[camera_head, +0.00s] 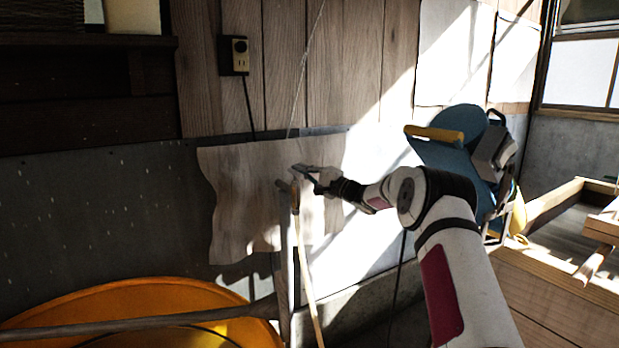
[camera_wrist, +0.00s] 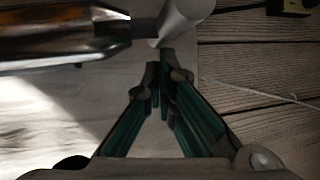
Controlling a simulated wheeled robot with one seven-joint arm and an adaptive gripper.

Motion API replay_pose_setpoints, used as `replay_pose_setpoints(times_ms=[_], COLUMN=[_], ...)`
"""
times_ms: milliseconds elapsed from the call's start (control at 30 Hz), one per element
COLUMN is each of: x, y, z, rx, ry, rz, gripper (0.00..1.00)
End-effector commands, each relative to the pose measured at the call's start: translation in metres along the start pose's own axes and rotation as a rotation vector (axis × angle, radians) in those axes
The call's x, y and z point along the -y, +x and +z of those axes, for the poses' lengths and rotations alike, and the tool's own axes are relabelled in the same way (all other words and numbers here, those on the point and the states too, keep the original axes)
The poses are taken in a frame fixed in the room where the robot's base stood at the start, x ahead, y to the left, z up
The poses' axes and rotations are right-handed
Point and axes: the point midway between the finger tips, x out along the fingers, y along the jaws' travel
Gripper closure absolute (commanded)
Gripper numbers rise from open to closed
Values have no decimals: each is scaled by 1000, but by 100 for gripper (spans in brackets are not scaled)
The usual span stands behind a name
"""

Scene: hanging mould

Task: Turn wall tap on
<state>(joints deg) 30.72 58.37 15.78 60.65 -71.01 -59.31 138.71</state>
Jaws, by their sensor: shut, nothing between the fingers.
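The wall tap appears as a grey fitting (camera_head: 284,185) in front of a pale wavy-edged board in the head view, partly hidden by my gripper. In the wrist view a dark shiny tap body (camera_wrist: 60,36) with brown reflections comes in from the left, and a pale grey rounded piece (camera_wrist: 183,20) sits at its right end. My gripper (camera_head: 306,172) is at the tap in the head view. In the wrist view its green-sided fingers (camera_wrist: 163,66) are shut and empty, with the tips just below the pale piece. I cannot tell whether they touch it.
A tan hose or strip (camera_head: 304,265) hangs below the tap beside a grey upright pipe (camera_head: 283,250). An orange tub (camera_head: 120,299) stands at lower left. A blue machine (camera_head: 440,153) and a wooden box (camera_head: 548,203) stand at right. An outlet (camera_head: 235,55) is above.

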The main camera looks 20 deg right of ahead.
Motion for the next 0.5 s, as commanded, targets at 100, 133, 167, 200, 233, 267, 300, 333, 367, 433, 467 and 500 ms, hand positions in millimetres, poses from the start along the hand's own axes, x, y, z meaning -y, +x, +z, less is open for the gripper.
replay_pose_setpoints(times_ms=[100,133,167,200,233,267,300,333,367,433,467,500], x=[0,0,0,0,0,0,0,0,0,0,0,0], y=[0,0,0,0,0,0,0,0,-1,-5,-8,-13], z=[0,0,0,0,0,0,0,0,0,0,-1,-1], rx=[0,0,0,0,0,0,0,0,0,0,-1,-1], ry=[0,0,0,0,0,0,0,0,0,-1,-1,0], rz=[0,0,0,0,0,0,0,0,0,0,1,2], gripper=[100,100,100,100,100,100,100,100,100,100,100,100])
